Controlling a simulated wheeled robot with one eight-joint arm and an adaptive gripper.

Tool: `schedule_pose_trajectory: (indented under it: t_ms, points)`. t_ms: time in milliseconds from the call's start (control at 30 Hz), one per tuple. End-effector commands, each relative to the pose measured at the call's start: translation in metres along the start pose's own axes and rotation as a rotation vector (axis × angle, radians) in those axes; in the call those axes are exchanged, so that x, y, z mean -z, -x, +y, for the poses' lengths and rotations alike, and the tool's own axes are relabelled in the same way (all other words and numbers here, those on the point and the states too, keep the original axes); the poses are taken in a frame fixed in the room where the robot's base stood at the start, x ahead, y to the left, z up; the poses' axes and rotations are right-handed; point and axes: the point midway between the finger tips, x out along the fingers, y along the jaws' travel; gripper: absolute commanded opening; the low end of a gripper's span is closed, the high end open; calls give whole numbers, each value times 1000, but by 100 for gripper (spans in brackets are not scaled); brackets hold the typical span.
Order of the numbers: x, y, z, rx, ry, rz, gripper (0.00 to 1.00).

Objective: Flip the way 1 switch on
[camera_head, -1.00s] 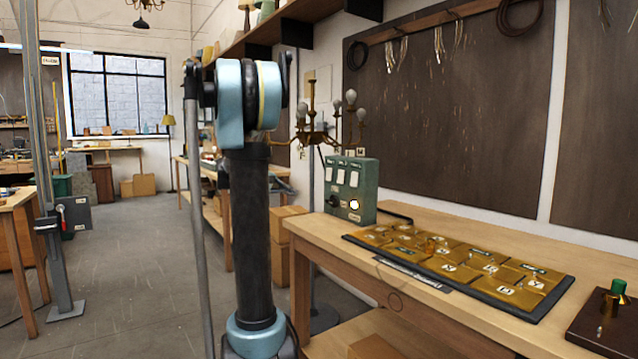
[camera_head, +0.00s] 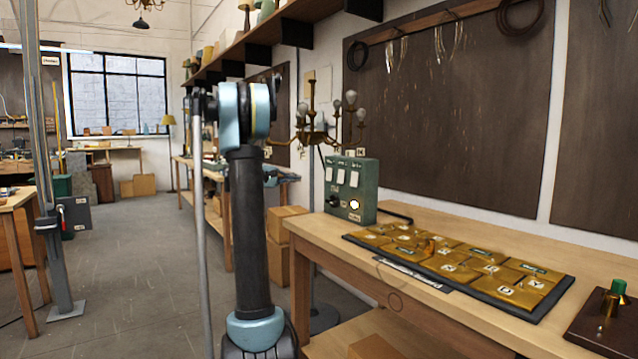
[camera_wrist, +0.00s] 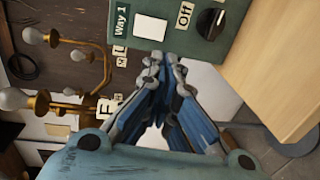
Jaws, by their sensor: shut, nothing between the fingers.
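In the wrist view, the label "Way 1" (camera_wrist: 122,20) is beside a white switch (camera_wrist: 149,27), with the knob (camera_wrist: 210,22) and an "Off" label further right. My gripper (camera_wrist: 163,68) is shut and empty, its fingertips just below the way 1 switch in the picture. Whether they touch the box is unclear. The head view does not show my gripper's fingers.
A brass chandelier (camera_head: 313,137) with bulbs is behind the box; its arms show close at the left in the wrist view (camera_wrist: 72,42). A tray of brass plates (camera_head: 450,262) lies on the bench (camera_head: 330,232). A cable hangs at the bench's front edge.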

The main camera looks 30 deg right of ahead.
Motion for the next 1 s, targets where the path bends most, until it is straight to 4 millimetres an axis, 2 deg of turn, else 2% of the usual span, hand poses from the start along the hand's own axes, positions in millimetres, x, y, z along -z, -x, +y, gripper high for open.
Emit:
schedule_pose_trajectory:
  t_ms: [167,267,800,1000]
  points:
    - [0,-5,0,1,0,-1,0]
    - [0,-15,0,1,0,-1,0]
    - [0,-107,0,1,0,-1,0]
    - [0,-130,0,1,-1,0,0]
